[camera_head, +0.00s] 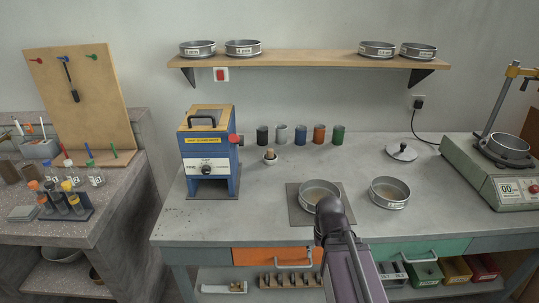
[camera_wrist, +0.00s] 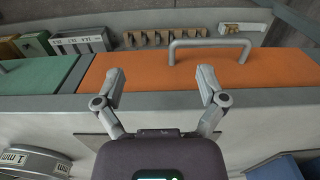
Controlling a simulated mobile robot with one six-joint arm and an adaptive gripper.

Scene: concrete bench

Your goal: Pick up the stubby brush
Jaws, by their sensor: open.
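I cannot make out the stubby brush for certain in either view. Several thin-handled tools stand in a grey holder (camera_head: 40,148) on the left bench in the head view, too small to tell apart. In the head view my arm hides the fingers.
A blue machine (camera_head: 208,160), several coloured cups (camera_head: 282,134) and a sieve (camera_head: 389,192) stand on the main bench (camera_head: 240,222). Another sieve (camera_head: 320,192) sits on a dark plate by my arm. The drawer handle (camera_wrist: 210,43) sticks out.

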